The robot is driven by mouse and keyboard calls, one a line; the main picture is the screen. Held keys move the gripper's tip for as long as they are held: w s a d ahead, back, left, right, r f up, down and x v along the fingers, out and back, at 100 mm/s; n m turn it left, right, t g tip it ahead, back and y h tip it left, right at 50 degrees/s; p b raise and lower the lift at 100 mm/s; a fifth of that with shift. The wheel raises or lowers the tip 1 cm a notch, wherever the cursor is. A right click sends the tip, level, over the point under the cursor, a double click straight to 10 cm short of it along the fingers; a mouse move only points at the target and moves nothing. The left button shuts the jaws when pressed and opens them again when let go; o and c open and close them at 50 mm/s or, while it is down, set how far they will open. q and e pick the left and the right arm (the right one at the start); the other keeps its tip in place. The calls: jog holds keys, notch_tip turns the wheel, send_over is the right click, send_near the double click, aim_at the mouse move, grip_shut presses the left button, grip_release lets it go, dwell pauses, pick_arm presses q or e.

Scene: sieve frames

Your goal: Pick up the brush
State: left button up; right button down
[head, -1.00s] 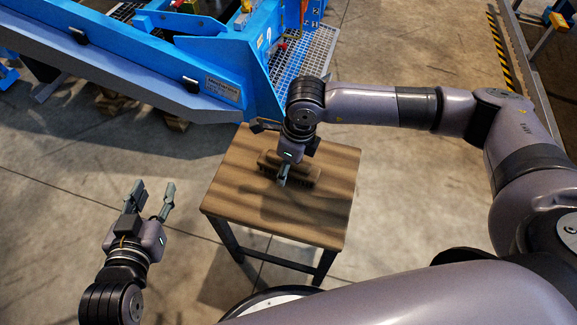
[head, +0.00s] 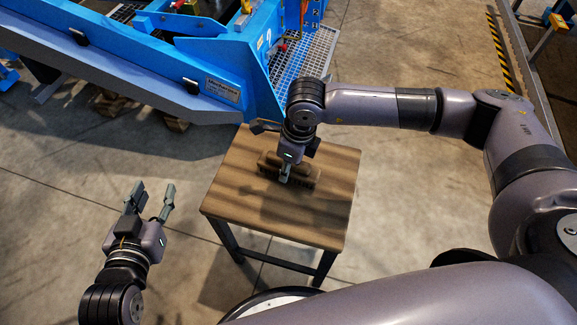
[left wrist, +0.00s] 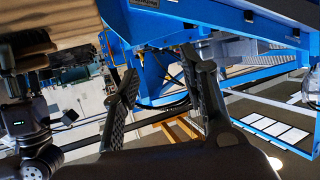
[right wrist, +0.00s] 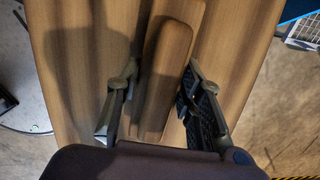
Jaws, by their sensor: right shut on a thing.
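The brown wooden brush (head: 304,176) lies on the small wooden table (head: 325,215). My right gripper (head: 284,178) reaches down over it from above and is shut on it. In the right wrist view the brush (right wrist: 168,70) runs lengthwise between the two fingers of the right gripper (right wrist: 157,100). The fingers partly hide its near end, and its underside is hidden. My left gripper (head: 154,194) is open and empty, off to the left of the table. Its two spread fingers also show in the left wrist view (left wrist: 166,95).
A large blue machine frame (head: 225,62) stands just behind the table, with a metal grating (head: 305,60) beside it. Open concrete floor lies left and right of the table. A yellow-black striped strip (head: 499,48) runs along the far right.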

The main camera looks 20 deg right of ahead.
jog(key=shift+r, duration=0.45)
notch_tip(320, 180, up, 7)
jog(key=shift+w+r+p, duration=0.1)
jog(key=shift+r+p, duration=0.05)
jog(key=shift+p, duration=0.9)
pick_arm(q)
jog(key=s+a+f+g+y+p, duration=0.1)
jog(key=s+a+f+g, duration=0.1)
jog(key=s+f+g, duration=0.2)
jog(key=s+a+f+g+y+p, duration=0.1)
jog(key=s+a+f+g, duration=0.2)
jog(key=s, duration=0.8)
notch_tip(320, 180, down, 2)
jog(key=g, duration=0.3)
jog(key=shift+a+f+n+y, duration=0.2)
jog(key=shift+f+n+y, duration=0.1)
jog(key=shift+y, duration=0.1)
pick_arm(e)
notch_tip(320, 180, up, 12)
pick_arm(q)
jog(key=shift+s, duration=0.1)
pick_arm(e)
jog(key=c, duration=1.7)
grip_release()
pick_arm(q)
jog(key=shift+r, duration=0.1)
pick_arm(e)
jog(key=c, duration=0.4)
